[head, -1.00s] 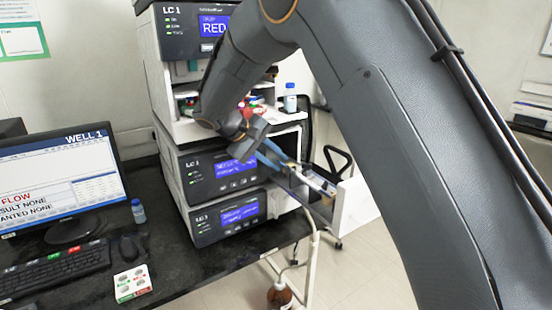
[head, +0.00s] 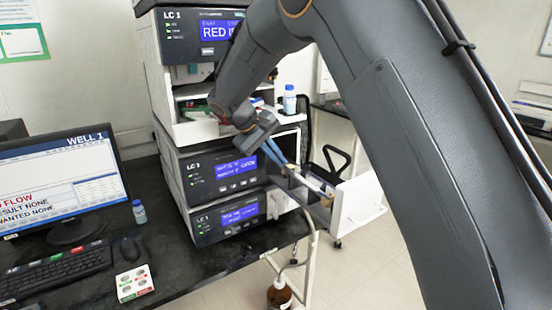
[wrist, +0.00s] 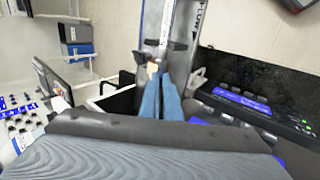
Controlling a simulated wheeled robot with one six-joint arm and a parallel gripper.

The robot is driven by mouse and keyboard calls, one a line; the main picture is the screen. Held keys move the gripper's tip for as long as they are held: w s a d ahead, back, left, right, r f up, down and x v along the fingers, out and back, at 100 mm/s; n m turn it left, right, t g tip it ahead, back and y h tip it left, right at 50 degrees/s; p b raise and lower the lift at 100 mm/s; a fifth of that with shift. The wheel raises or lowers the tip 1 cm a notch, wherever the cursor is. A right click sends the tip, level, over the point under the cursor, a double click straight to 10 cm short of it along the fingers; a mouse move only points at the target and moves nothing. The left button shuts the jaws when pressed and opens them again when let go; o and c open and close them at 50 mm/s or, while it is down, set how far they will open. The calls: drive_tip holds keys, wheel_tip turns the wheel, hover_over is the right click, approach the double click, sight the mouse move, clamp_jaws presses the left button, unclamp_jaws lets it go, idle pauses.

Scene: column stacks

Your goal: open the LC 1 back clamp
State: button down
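The LC 1 drawer (head: 357,204) is pulled out to the right of the middle LC 1 unit (head: 222,173). A pale column lies along it, with a tan and dark clamp fitting (head: 327,193) towards its front panel. The back clamp is not clearly distinguishable behind my fingers. My gripper (head: 283,163) is above the drawer's inner end, its blue fingers pointing down into it. In the wrist view the fingers (wrist: 160,84) look close together with nothing visible between them. A dark winged clamp fitting (wrist: 165,45) sits across the column beyond the tips. Contact cannot be told.
The upper LC 1 unit (head: 200,35) and a lower unit (head: 226,219) are stacked with the middle one. A white bottle (head: 290,100) stands on a ledge above the drawer. A monitor (head: 62,180) and keyboard (head: 55,270) are at left. A brown bottle (head: 279,294) is below.

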sight(289, 166)
drive_tip(key=d+g+y+p, duration=0.1)
drive_tip(key=w+d+r+g+y+p, duration=0.1)
drive_tip(key=y, duration=0.1)
drive_tip(key=shift+w+r, duration=0.1)
drive_tip(key=shift+r, duration=0.05)
drive_tip(key=shift+w+d+g+y+p, duration=0.3)
drive_tip(key=shift+d+g+y+p, duration=0.1)
drive_tip(key=shift+g+y+p, duration=0.25)
drive_tip(key=shift+w+d+g+y, duration=0.5)
drive_tip(key=shift+d+g+y, duration=0.15)
drive_tip(key=shift+y, duration=0.5)
drive_tip(key=d+g+y+b, duration=0.1)
drive_tip(key=w+f+g+y+b, duration=0.1)
drive_tip(key=y+b, duration=0.1)
drive_tip(key=shift+w+d, duration=0.1)
drive_tip(key=shift+d, duration=0.25)
drive_tip(key=y+b, duration=0.1)
drive_tip(key=d+f+g+y+b, duration=0.1)
drive_tip(key=b, duration=0.1)
drive_tip(key=shift+w+g, duration=0.3)
drive_tip(key=shift+w, duration=0.05)
drive_tip(key=shift+w+d+g+y+b, duration=0.1)
drive_tip(key=shift+d+g+y+b, duration=0.25)
drive_tip(key=shift+y+b, duration=0.55)
drive_tip(key=shift+f, duration=0.1)
